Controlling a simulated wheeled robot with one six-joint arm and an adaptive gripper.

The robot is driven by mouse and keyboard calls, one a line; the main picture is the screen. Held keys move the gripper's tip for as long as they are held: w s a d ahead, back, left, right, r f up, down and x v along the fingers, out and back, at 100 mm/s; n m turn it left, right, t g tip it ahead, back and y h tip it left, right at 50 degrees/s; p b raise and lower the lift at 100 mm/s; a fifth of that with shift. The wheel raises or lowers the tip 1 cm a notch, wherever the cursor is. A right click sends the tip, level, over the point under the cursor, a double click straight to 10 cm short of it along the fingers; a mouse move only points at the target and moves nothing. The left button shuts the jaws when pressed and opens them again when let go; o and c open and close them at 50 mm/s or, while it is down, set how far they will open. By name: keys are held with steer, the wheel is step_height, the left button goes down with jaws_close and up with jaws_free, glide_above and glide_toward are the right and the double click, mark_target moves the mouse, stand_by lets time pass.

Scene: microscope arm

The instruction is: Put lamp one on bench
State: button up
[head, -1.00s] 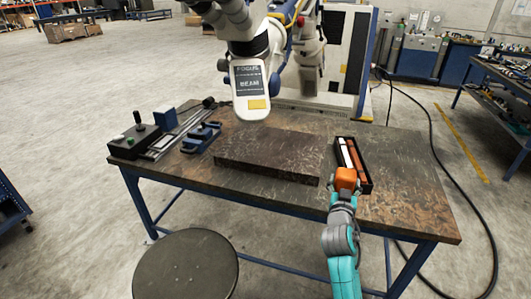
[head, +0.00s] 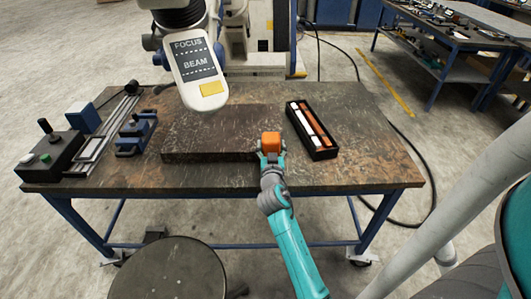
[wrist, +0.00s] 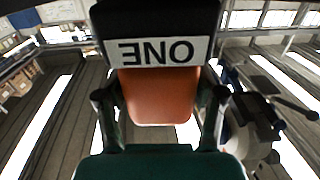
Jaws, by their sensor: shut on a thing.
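Lamp one is an orange block (head: 270,141) held in my gripper (head: 271,158). In the wrist view the lamp (wrist: 158,95) sits between my two fingers (wrist: 160,105), with a dark upper part and a white label reading ONE upside down. My gripper is shut on it. The bench (head: 350,165) is a worn brown tabletop on blue legs. In the head view the lamp shows over the bench, at the right end of the dark slab and left of the black tray. I cannot tell its height above the top.
A black tray (head: 325,150) holds white and orange bars. A dark raised slab (head: 215,135) lies mid-bench. A control box (head: 50,155) and blue fixtures (head: 135,135) stand at left. A microscope head (head: 190,70) overhangs the slab. A round stool (head: 170,268) stands in front. The bench's right side is clear.

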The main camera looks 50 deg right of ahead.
steer(key=shift+f, duration=2.05)
steer(key=shift+f, duration=0.1)
steer(key=o, duration=1.3)
steer(key=shift+o, duration=0.2)
steer(key=v, duration=1.2)
